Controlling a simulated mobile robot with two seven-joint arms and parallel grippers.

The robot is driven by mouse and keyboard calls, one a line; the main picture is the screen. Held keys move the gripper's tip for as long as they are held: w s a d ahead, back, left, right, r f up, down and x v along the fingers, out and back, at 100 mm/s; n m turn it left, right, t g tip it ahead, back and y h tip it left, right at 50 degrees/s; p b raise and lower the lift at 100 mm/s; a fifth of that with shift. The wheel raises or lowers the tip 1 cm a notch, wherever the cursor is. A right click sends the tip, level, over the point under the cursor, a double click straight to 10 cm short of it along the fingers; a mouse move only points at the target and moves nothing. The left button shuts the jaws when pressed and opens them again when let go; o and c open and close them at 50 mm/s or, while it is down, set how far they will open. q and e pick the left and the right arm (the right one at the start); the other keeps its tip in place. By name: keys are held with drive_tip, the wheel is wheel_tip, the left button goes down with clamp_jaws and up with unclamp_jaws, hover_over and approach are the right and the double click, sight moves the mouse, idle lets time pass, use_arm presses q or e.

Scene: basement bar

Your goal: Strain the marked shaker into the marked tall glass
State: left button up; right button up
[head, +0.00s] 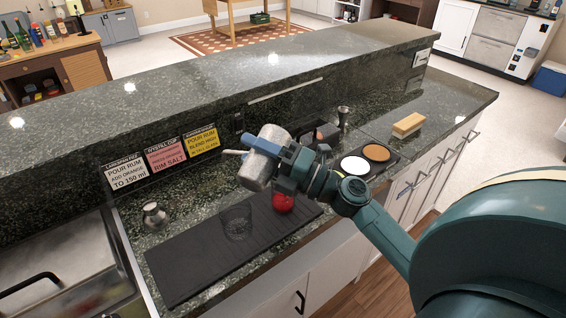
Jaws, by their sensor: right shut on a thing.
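A silver metal shaker (258,171) is held in my right gripper (272,156), above the counter and a little up and to the right of the glass in the picture. It looks tilted. A blue finger of the gripper lies across it, and its opening and contents cannot be made out. A clear tall glass (238,224) stands upright on the black mat (190,264). It looks empty, and no stream shows between shaker and glass. I cannot make out a mark on either. My left gripper is not in view.
A red round thing (283,203) sits at the mat's right part, below my right gripper. A metal jigger (154,215) stands left of the mat. White (354,166) and orange (376,152) discs lie at right. The raised bar ledge (200,85) with signs runs behind.

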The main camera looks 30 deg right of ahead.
drive_tip(key=shift+w+d+r+m+t, duration=0.3)
drive_tip(key=shift+d+r+m, duration=0.2)
drive_tip(key=shift+m, duration=0.6)
idle(0.4)
drive_tip(key=shift+w+d+r+m+h, duration=0.15)
drive_tip(key=shift+r+m+h, duration=0.3)
drive_tip(key=shift+m, duration=0.45)
idle(0.4)
drive_tip(key=shift+f, duration=0.1)
